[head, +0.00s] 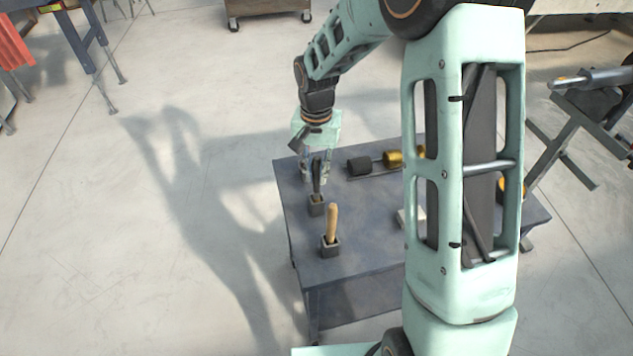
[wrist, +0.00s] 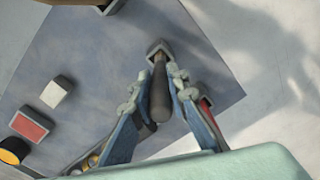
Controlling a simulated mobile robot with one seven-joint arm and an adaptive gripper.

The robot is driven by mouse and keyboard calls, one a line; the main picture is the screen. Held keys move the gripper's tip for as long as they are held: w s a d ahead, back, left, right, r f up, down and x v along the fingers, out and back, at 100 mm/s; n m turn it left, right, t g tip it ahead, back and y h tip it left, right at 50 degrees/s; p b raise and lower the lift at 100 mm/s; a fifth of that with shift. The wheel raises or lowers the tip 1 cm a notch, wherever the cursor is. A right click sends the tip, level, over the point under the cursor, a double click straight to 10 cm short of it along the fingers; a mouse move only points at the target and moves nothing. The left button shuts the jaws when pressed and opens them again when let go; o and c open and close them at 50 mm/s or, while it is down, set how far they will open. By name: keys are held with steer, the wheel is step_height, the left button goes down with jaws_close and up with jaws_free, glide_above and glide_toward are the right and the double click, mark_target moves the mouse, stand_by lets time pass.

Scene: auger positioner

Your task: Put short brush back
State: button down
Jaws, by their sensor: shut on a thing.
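The short brush, with a dark handle (head: 316,178), stands roughly upright on the table's left side. Its lower end meets a small dark square holder (head: 317,208); I cannot tell how deep it sits. My gripper (head: 317,170) is shut on the handle from above. In the wrist view the handle (wrist: 160,92) lies between the fingers (wrist: 156,80) and points at the holder (wrist: 158,48). The bristle end is hidden.
A second holder (head: 330,248) with a wooden handle (head: 332,222) stands nearer on the dark table (head: 300,225). A black and brass cylinder piece (head: 360,165) lies to the right. The wrist view shows a white block (wrist: 57,92) and a red-topped block (wrist: 32,125).

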mark_target(316, 158)
steer(key=shift+f, duration=1.65)
steer(key=shift+f, duration=0.15)
steer(key=c, duration=1.9)
jaws_free()
steer(key=shift+r, duration=0.2)
step_height(316, 158, up, 12)
steer(key=shift+r, duration=0.1)
